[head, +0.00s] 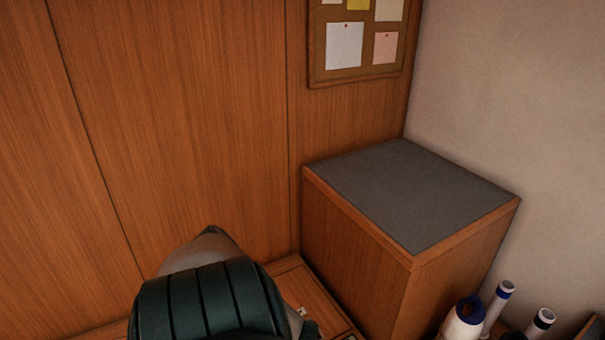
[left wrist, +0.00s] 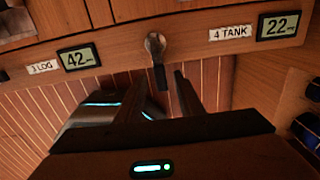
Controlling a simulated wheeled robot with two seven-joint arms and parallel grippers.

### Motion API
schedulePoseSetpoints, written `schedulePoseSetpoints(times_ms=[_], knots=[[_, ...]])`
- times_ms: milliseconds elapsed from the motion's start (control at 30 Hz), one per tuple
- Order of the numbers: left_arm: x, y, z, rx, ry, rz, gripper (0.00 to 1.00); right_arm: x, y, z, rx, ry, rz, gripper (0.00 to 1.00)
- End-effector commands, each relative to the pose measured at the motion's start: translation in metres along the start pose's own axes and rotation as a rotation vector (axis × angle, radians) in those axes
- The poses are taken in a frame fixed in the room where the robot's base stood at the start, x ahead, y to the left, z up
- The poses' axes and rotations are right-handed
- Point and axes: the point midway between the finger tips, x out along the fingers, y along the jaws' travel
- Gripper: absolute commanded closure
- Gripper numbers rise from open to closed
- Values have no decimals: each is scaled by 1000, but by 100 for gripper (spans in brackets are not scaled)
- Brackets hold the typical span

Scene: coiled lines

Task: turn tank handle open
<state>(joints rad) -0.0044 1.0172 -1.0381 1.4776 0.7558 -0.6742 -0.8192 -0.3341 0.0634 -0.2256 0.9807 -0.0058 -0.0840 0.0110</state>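In the left wrist view a small handle (left wrist: 156,56) with a round metal knob and a dark lever hangs from a wooden panel edge. It sits just left of the label "4 TANK" (left wrist: 230,33), beside a display (left wrist: 279,26) reading 22. The lever points down in the picture. My left gripper (left wrist: 160,82) is open, its two dark fingers apart, with the lever's lower end close to the gap between the fingertips. I cannot tell whether either finger touches it. The head view does not show the handle or either gripper. My right gripper is out of view.
A label "3 LOG" (left wrist: 42,68) and a display reading 42 (left wrist: 79,57) are left of the handle. In the head view a wooden box with a grey top (head: 410,195) stands in the corner below a pinboard (head: 357,79). White tubes (head: 497,308) stand at lower right.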

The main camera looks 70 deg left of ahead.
Motion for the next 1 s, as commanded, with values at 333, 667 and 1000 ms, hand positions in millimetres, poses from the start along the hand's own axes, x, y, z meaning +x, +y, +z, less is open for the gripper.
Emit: schedulePoseSetpoints(times_ms=[333,667,1000], knots=[[-43,0,1,2,-2,0,66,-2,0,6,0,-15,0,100],[-108,0,1,4,-2,0,66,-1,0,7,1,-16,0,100],[-160,0,1,2,-1,0,66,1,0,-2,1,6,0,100]])
